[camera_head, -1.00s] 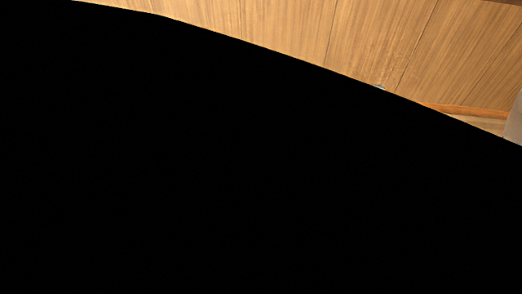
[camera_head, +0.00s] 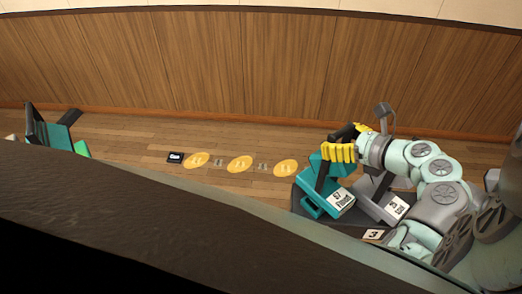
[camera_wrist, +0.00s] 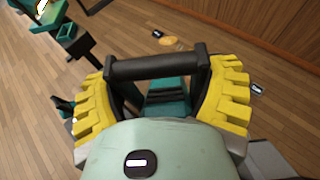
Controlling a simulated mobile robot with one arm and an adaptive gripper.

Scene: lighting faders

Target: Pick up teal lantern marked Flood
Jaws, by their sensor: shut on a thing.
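The teal lantern (camera_head: 317,205) with a white label that seems to read Flood (camera_head: 341,201) is at the right of the head view, at a dark platform. My gripper (camera_head: 345,148) has yellow fingers and is at the lantern's top. In the wrist view, the fingers of my gripper (camera_wrist: 160,95) lie at either end of the lantern's black handle (camera_wrist: 155,67) and are shut on it. Part of the teal body (camera_wrist: 167,97) shows below the handle. I cannot tell whether the lantern touches the platform.
A grey lantern (camera_head: 377,196) stands close beside the teal one. The dark platform (camera_head: 300,222) bears a tag marked 3 (camera_head: 373,235). Orange discs (camera_head: 240,164) lie in a row on the wooden floor. Another teal item (camera_head: 48,135) is at left. A dark edge (camera_head: 150,215) crosses the foreground.

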